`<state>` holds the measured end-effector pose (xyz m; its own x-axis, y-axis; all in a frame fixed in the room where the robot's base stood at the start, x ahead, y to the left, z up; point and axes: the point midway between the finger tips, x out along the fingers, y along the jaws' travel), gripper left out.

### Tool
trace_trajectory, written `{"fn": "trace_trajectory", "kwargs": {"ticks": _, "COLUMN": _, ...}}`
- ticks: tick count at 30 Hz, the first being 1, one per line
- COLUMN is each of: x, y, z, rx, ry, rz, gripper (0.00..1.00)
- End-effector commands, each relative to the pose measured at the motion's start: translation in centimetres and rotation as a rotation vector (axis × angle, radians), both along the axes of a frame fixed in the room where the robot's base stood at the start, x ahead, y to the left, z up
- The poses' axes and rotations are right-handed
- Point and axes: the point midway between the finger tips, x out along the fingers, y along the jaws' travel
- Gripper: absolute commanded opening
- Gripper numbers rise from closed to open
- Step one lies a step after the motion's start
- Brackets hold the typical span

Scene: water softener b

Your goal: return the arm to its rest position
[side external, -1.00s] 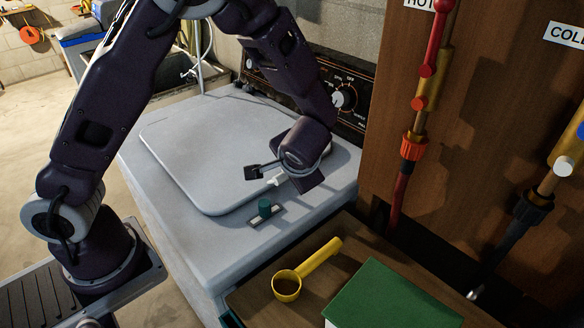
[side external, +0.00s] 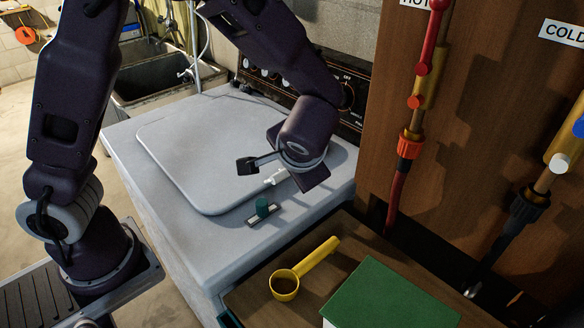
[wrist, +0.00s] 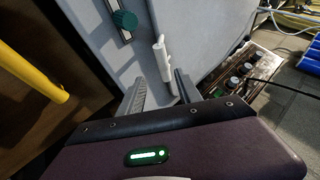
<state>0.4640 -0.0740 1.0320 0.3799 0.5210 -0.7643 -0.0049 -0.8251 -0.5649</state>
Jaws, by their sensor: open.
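My gripper (side external: 288,168) hangs over the front right part of the white appliance lid (side external: 190,150), low and tilted. Its fingers are mostly hidden in the side view. In the wrist view the two grey fingers (wrist: 160,84) stand apart, with nothing gripped. A small white fitting (side external: 275,177) is just below the gripper. In the wrist view that white fitting (wrist: 161,52) appears between and beyond the fingers; I cannot tell any contact. My arm reaches in from the left with its forearm slanting down to the right.
A green knob (side external: 262,208) on a metal plate sits in front of the lid. A yellow scoop (side external: 285,284) and a green box (side external: 390,297) lie on the wooden surface in front. Red and blue valves (side external: 425,60) line the wooden panel at right. The control panel (side external: 345,100) stands behind.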

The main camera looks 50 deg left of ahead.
Motion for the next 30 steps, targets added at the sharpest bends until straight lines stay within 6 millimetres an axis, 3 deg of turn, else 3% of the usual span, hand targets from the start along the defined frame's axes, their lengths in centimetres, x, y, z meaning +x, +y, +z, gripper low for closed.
{"fn": "trace_trajectory", "kwargs": {"ticks": 5, "x": -0.1, "y": 0.2, "z": 0.2, "rx": -0.007, "ry": 0.001, "rz": 0.005, "gripper": 0.41}}
{"fn": "trace_trajectory", "kwargs": {"ticks": 8, "x": -1.9, "y": 1.7, "z": 2.5, "rx": -0.069, "ry": 0.022, "rz": 0.048, "gripper": 0.41}}
{"fn": "trace_trajectory", "kwargs": {"ticks": 12, "x": -8.4, "y": 4.7, "z": 7.8, "rx": -0.273, "ry": 0.059, "rz": 0.113, "gripper": 0.41}}
{"fn": "trace_trajectory", "kwargs": {"ticks": 15, "x": -13.5, "y": 5.1, "z": 10.4, "rx": -0.418, "ry": 0.040, "rz": 0.101, "gripper": 0.41}}
{"fn": "trace_trajectory", "kwargs": {"ticks": 18, "x": -17.3, "y": 4.5, "z": 11.8, "rx": -0.520, "ry": -0.011, "rz": 0.058, "gripper": 0.41}}
{"fn": "trace_trajectory", "kwargs": {"ticks": 21, "x": -19.6, "y": 3.5, "z": 12.4, "rx": -0.574, "ry": -0.064, "rz": 0.014, "gripper": 0.41}}
{"fn": "trace_trajectory", "kwargs": {"ticks": 30, "x": -20.7, "y": 2.7, "z": 12.7, "rx": -0.602, "ry": -0.099, "rz": -0.027, "gripper": 0.41}}
